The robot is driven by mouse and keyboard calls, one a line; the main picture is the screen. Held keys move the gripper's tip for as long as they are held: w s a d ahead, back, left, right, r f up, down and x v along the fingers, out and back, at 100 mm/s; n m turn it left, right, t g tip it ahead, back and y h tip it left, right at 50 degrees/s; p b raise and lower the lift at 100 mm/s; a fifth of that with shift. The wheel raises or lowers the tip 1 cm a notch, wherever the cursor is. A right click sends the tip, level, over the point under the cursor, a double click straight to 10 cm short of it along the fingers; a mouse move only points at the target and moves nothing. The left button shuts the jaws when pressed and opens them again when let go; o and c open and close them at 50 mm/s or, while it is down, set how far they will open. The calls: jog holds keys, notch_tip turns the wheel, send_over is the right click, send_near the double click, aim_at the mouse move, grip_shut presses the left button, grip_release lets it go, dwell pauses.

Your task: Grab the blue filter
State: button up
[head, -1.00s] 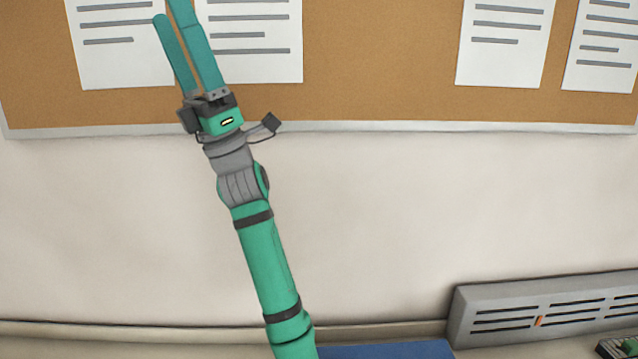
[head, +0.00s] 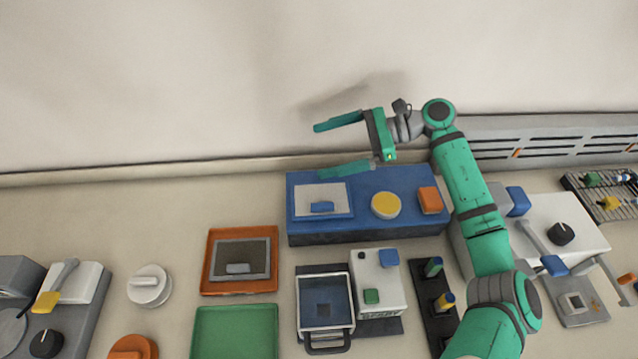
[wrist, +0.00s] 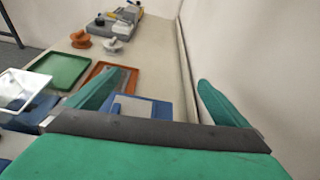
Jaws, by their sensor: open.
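A blue box (head: 365,232) stands at the back of the bench. On its top lie a pale square plate with a blue grip (head: 322,208), a yellow round knob (head: 386,205) and an orange block (head: 430,200). The frames do not settle which blue part is the filter. My gripper (head: 318,150) is open and empty, fingers pointing left, above and behind the box's back-left part. In the wrist view my gripper (wrist: 158,78) is spread, with the blue box (wrist: 165,108) partly hidden below it.
An orange tray (head: 208,262) holds a grey framed piece; a green tray (head: 235,335) lies in front. A handled framed tray (head: 325,345) and a white box with blue and green buttons (head: 380,285) stand nearer. The wall is close behind my gripper.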

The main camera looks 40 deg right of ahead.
jog(key=g+h, duration=0.1)
send_near(312, 199)
jog(key=d+r, duration=0.1)
jog(key=s+d+r, duration=0.1)
jog(key=r, duration=0.1)
jog(key=shift+m, duration=0.4)
jog(key=shift+s+f+g+h, duration=0.25)
jog(key=shift+f+g+h, duration=0.05)
jog(key=shift+f, duration=0.1)
jog(key=x, duration=1)
jog(key=shift+w+f, duration=0.1)
jog(key=shift+w, duration=0.15)
jog(key=c, duration=0.8)
